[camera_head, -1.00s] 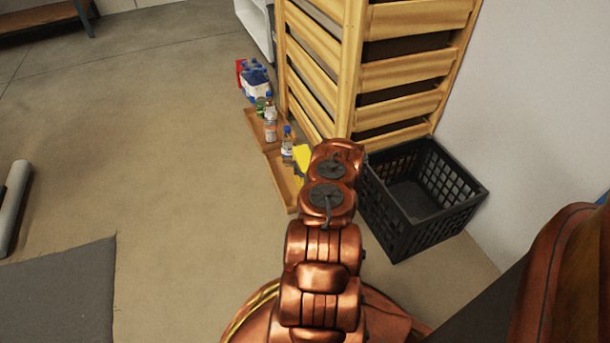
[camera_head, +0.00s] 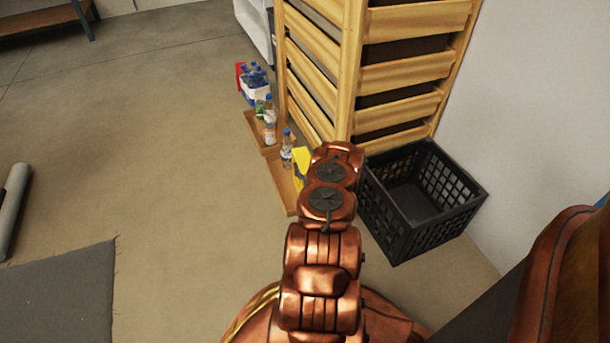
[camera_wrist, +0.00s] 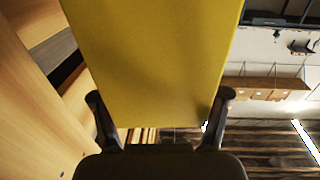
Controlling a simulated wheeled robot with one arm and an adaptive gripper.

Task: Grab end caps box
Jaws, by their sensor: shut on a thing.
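A yellow box (camera_wrist: 155,60) fills the upper middle of the wrist view. My gripper (camera_wrist: 160,112) is shut on it, with one dark finger against each side of its lower end. In the head view only part of the yellow box (camera_head: 300,166) shows, just beyond my arm's bend. My arm hides the rest of it and the gripper there. I cannot read any label on the box.
A wooden slatted rack (camera_head: 345,80) stands close by. A black crate (camera_head: 420,205) sits right of my arm against the wall. Wooden trays (camera_head: 281,183) and several bottles (camera_head: 287,150) are on the floor to the left. Open floor (camera_head: 150,170) lies further left.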

